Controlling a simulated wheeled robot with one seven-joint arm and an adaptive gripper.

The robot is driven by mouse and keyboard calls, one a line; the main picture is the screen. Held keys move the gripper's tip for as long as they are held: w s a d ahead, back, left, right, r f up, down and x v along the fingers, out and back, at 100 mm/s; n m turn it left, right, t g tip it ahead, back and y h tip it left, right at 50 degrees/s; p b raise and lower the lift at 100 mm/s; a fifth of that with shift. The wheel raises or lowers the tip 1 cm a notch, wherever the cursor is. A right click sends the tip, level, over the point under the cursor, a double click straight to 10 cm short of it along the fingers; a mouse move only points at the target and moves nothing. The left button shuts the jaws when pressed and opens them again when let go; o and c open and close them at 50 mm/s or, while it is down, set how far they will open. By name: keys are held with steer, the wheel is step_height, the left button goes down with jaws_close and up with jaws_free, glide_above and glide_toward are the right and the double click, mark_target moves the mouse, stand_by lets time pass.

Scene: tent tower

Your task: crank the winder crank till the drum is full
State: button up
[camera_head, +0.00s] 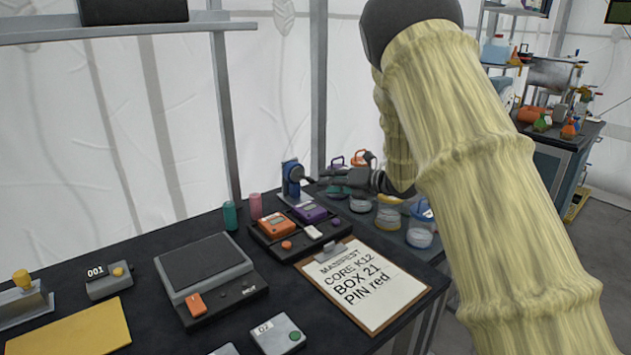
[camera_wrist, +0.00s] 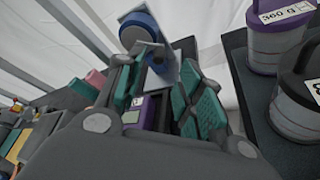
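The winder is a blue upright bracket with a dark round part (camera_head: 296,173), standing at the back of the black table. In the wrist view its blue drum (camera_wrist: 138,27) and pale plate show just beyond the fingertips. The crank handle cannot be told apart clearly, and I cannot tell how full the drum is. My gripper (camera_head: 334,183) is just right of the winder, pointing left toward it. In the wrist view my gripper (camera_wrist: 158,72) has its teal-padded fingers apart, with the winder's lower part showing between and beyond them. I see nothing held, and contact cannot be told.
A tray with an orange device (camera_head: 275,224) and a purple device (camera_head: 309,213) lies in front of the winder. A manifest clipboard (camera_head: 362,284) is nearer. Green (camera_head: 230,215) and pink (camera_head: 256,205) cylinders stand left. Lidded jars (camera_head: 421,228) stand right, close to my gripper.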

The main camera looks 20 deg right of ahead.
mark_target(314, 181)
steer(key=x, duration=0.4)
steer(key=shift+w+a, duration=0.1)
steer(key=shift+a, duration=0.1)
steer(key=shift+w+a+f, duration=0.2)
steer(key=shift+w+a, duration=0.05)
steer(key=shift+w, duration=0.25)
steer(key=shift+c, duration=0.4)
jaws_close()
